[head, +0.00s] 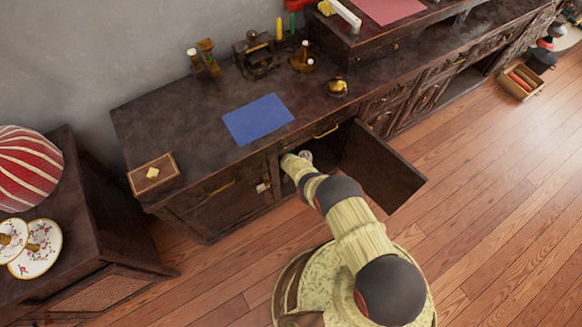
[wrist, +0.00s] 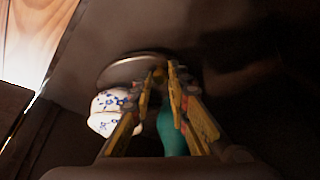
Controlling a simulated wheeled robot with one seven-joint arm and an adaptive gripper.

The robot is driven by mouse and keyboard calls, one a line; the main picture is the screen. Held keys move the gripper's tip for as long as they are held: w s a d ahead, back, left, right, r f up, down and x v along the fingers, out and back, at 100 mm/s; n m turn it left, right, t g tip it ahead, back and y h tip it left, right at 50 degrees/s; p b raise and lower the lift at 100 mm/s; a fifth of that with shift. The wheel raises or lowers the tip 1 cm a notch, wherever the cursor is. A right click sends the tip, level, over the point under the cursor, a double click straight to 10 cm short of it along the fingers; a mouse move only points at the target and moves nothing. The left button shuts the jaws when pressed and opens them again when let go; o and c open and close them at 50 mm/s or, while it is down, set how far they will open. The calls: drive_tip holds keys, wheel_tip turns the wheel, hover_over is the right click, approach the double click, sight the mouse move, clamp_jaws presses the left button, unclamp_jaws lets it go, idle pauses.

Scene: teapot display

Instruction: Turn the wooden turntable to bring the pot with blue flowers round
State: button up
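My gripper (wrist: 166,72) reaches into the dark cabinet, and its yellow fingers converge toward the tips. Whether they are parted or hold something is unclear. The turntable (wrist: 118,68), a round grey-brown disc, shows beside and behind the fingertips in the wrist view. A white pot with blue flowers (wrist: 104,108) is at the left of my left finger, partly hidden by it. A teal pot (wrist: 172,132) shows between the fingers, partly covered. In the head view my arm enters the open cabinet, and a small white thing (head: 306,155) shows beside it.
The open cabinet door (head: 382,168) stands out to the right of my arm. The cabinet top (head: 190,130) carries a blue mat (head: 258,119), a wooden box (head: 152,177) and a brass pot (head: 337,87). The wood floor (head: 470,220) at the right is clear.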

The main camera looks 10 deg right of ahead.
drive_tip(key=o, duration=0.3)
drive_tip(key=shift+r, duration=0.1)
